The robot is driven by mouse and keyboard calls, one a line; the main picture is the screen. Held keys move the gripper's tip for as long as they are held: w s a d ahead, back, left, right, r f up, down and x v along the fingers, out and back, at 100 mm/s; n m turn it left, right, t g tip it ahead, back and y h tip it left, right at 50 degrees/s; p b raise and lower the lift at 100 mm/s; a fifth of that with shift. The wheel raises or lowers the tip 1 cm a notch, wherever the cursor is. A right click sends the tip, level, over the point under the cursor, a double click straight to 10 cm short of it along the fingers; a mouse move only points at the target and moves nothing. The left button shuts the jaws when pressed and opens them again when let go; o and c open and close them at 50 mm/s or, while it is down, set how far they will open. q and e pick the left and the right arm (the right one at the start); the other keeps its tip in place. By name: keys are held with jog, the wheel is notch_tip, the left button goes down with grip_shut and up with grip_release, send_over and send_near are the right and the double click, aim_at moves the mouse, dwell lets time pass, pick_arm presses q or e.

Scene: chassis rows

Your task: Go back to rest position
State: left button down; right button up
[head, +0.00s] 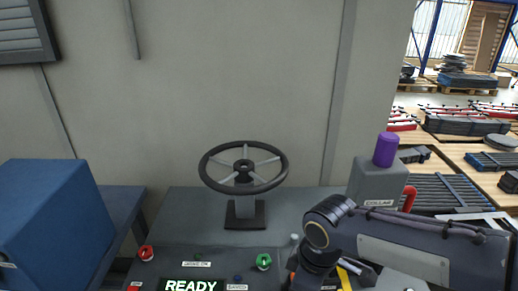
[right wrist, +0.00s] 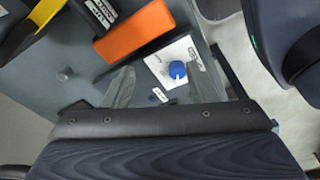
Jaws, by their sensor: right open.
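My right arm (head: 400,245) reaches in from the right in the head view, over the right part of the grey console, with its wrist bent down near the bottom edge. My right gripper (right wrist: 165,82) shows its two pale fingers spread apart in the right wrist view, with nothing held between them. Beyond the fingers is a white plate with a blue knob (right wrist: 177,70); I cannot tell how far below it is. My left gripper and arm are not in view.
The console has a black steering wheel (head: 243,168), a red knob (head: 146,253), a green knob (head: 263,261) and a READY display (head: 191,285). A grey box (head: 376,184) with a purple cylinder (head: 386,149) stands right. A blue box (head: 55,222) is left. An orange block (right wrist: 135,30) lies near the gripper.

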jog(key=s+d+r+m+t+y, duration=0.1)
jog(key=s+d+m+t, duration=0.3)
jog(key=s+d+m, duration=0.6)
jog(key=d+m+y, duration=0.1)
jog(key=m, duration=0.3)
jog(key=shift+s+d+r+m+t+y, duration=0.2)
jog(key=shift+s+d+m+t+y, duration=0.1)
jog(key=shift+s+d+t, duration=0.1)
